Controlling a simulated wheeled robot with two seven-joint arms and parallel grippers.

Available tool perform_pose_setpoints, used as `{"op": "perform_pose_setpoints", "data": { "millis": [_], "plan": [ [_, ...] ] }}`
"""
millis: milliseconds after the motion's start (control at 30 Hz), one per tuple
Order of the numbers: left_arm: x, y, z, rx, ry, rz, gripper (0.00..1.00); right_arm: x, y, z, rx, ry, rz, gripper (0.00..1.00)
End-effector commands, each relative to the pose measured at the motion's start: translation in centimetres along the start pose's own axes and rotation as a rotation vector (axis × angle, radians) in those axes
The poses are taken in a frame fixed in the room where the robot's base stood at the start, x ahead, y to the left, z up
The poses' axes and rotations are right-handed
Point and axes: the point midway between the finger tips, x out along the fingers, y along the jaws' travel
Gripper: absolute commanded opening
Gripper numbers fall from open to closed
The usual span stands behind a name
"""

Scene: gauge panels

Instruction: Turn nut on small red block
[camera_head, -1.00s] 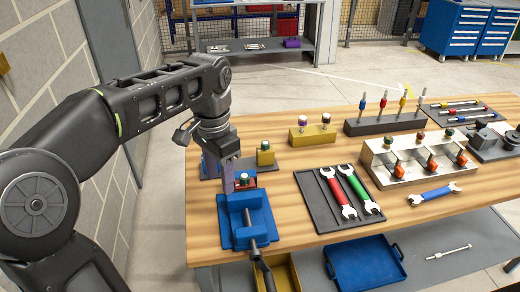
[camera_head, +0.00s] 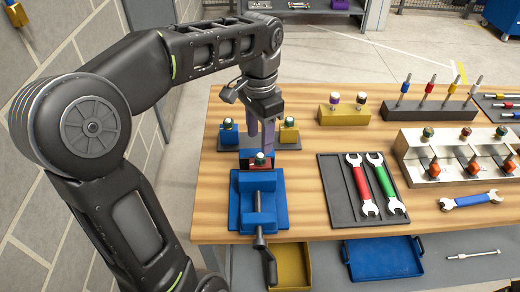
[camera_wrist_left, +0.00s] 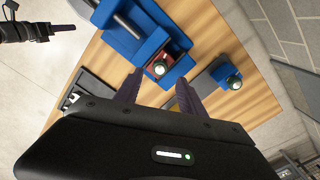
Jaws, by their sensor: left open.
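A blue block (camera_head: 228,134) and a yellow block (camera_head: 289,132), both with nuts, stand on a grey plate behind the vise. A tray (camera_head: 345,213) with red and green wrenches lies to the right. A bare wood strip (camera_head: 304,190) separates vise and tray.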

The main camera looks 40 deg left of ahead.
Motion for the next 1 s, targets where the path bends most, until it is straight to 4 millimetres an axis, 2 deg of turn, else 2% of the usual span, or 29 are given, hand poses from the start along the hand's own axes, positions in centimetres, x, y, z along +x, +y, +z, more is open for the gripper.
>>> {"op": "perform_pose_setpoints", "data": {
  "millis": [200,333,467,700,1000],
  "plan": [
    [3.4,0.0,0.1,-0.001,-0.003,0.002,0.47,-0.4,-0.1,0.1,0.001,-0.001,0.002,0.49],
    [5.0,0.0,0.1,-0.001,-0.003,0.001,0.47,-0.6,-0.1,0.1,0.001,-0.002,0.002,0.49],
    [5.7,0.0,0.0,0.0,0.0,0.0,0.47,-0.6,-0.2,0.1,0.002,-0.002,0.003,0.49],
    [5.7,0.0,0.0,0.0,0.0,0.0,0.47,-0.6,-0.1,0.1,0.002,-0.002,0.003,0.49],
    [5.7,0.0,0.0,0.0,0.0,0.0,0.23,-0.6,-0.1,0.1,0.001,-0.002,0.002,0.49]
  ]
}}
